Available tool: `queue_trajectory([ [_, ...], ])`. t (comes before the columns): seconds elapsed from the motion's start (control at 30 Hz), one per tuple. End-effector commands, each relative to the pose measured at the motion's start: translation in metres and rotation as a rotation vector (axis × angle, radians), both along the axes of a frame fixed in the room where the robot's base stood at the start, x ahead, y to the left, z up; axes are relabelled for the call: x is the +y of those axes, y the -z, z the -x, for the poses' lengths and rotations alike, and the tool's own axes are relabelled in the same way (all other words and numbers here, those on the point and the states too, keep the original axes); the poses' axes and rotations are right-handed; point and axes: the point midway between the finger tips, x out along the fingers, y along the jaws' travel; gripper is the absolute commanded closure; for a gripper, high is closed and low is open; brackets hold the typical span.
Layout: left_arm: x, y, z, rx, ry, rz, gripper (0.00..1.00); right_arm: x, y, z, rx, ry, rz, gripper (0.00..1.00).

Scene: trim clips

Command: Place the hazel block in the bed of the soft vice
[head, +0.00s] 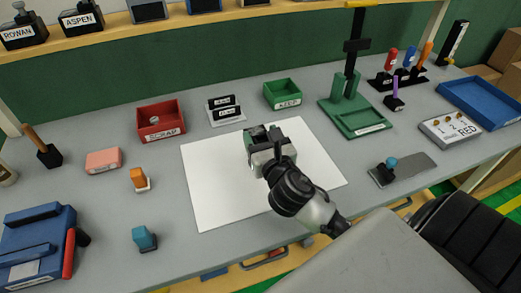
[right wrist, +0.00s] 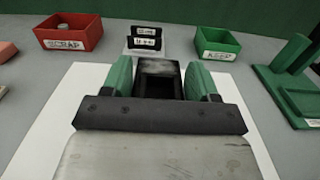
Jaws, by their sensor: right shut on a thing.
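My right gripper (head: 268,140) is over the white sheet in the middle of the bench. In the right wrist view its green fingers (right wrist: 158,82) are shut on a dark block (right wrist: 158,68) with a greyish smudged face. No name label shows on this block, so I cannot tell if it is the hazel one. In the head view the gripper mostly hides it. A blue vice-like device (head: 38,238) with raised bars and a red handle (head: 69,254) sits at the near left; it appears to be the soft vice. My left gripper is not in view.
The white sheet (head: 210,190) is otherwise bare. Behind it stand a red SCRAP bin (head: 161,135), a small label stand (head: 225,110), a green KEEP bin (head: 283,94) and a tall green stand (head: 352,100). A pink block (head: 103,160), orange piece (head: 139,178) and teal piece (head: 144,238) lie left.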

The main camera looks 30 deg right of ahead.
Motion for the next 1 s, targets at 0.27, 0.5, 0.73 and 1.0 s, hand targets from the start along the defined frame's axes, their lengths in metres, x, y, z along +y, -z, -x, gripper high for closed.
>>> queue_trajectory([
  [0.27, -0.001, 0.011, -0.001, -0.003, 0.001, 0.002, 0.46, 0.003, 0.035, -0.001, 0.003, 0.001, 0.0, 0.68],
  [0.5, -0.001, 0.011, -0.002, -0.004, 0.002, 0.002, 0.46, 0.003, 0.041, -0.001, -0.001, 0.0, 0.002, 0.68],
  [0.73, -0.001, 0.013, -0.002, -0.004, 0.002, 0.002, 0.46, 0.002, 0.045, -0.001, 0.0, 0.0, 0.002, 0.68],
  [1.0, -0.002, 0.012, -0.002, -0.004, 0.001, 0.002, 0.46, 0.002, 0.044, -0.001, 0.001, 0.0, 0.002, 0.15],
])
